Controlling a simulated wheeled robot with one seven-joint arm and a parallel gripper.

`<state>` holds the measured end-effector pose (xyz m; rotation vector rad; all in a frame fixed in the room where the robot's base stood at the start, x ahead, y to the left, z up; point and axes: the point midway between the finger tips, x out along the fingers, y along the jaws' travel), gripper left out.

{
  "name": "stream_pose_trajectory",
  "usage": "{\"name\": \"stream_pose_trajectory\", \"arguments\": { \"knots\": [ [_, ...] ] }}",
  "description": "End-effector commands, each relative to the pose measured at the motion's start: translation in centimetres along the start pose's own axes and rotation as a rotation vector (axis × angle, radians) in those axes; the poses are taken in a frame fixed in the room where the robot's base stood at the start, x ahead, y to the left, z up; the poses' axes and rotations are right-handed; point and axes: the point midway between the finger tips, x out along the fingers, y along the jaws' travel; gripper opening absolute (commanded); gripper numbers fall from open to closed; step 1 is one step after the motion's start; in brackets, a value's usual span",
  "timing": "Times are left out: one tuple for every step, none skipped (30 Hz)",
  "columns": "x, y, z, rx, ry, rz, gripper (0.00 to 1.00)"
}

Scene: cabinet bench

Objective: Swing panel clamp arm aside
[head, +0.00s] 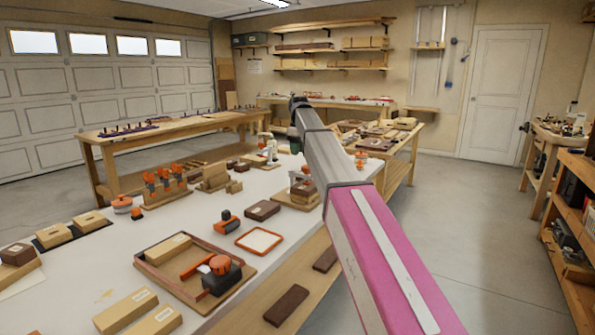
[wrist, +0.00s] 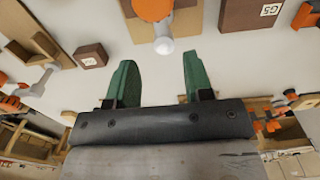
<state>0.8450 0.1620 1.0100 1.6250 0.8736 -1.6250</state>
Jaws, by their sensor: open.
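A shallow wood-framed fixture (head: 165,285) lies on the near part of the bench in the head view. It holds a light wood block, an orange bar (head: 197,264) and a dark clamp body (head: 222,279) with an orange knob (head: 220,264) on top. This looks like the panel clamp, but I cannot be sure. My gripper is at the far end of my arm, well beyond this fixture and mostly hidden in the head view. In the wrist view my gripper (wrist: 158,65) has its two green fingers apart, with nothing between them. An orange part with a pale metal stem (wrist: 164,44) lies just beyond the fingertips.
The white benchtop (head: 110,262) carries wood blocks, a dark block (head: 262,210), an orange-rimmed tray (head: 259,241) and an orange clamp rack (head: 165,184). In the wrist view a brown block (wrist: 90,56) sits left of the fingers. Open floor (head: 470,230) lies right.

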Motion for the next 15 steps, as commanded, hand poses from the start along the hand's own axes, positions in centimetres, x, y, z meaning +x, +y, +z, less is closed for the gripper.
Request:
{"name": "stream_pose_trajectory", "arguments": {
  "knots": [
    [0.9, -0.1, 0.1, 0.000, -0.001, -0.001, 0.47],
    [1.4, -0.1, 0.1, 0.000, -0.001, -0.001, 0.47],
    [2.1, -0.1, 0.1, 0.000, -0.002, -0.002, 0.47],
    [2.6, -0.1, 0.1, 0.000, -0.002, -0.002, 0.47],
    [3.1, -0.1, 0.1, 0.000, -0.002, -0.002, 0.47],
    [3.9, -0.1, 0.1, 0.000, -0.001, -0.001, 0.47],
    [4.5, -0.1, 0.1, 0.000, -0.001, -0.001, 0.47],
    [5.0, -0.1, 0.1, 0.001, -0.002, -0.002, 0.47],
    [5.7, -0.1, 0.1, 0.001, -0.002, -0.002, 0.47],
    [6.1, -0.1, 0.1, 0.001, -0.001, -0.001, 0.47],
    [6.6, -0.1, 0.1, 0.001, -0.001, -0.001, 0.47],
    [7.2, -0.1, 0.1, 0.001, -0.001, -0.001, 0.47],
    [7.6, -0.1, 0.1, 0.001, -0.001, -0.001, 0.47],
    [8.0, -0.1, 0.1, 0.001, -0.001, -0.001, 0.47],
    [8.4, -0.1, 0.1, 0.001, -0.001, -0.001, 0.47]
  ]
}}
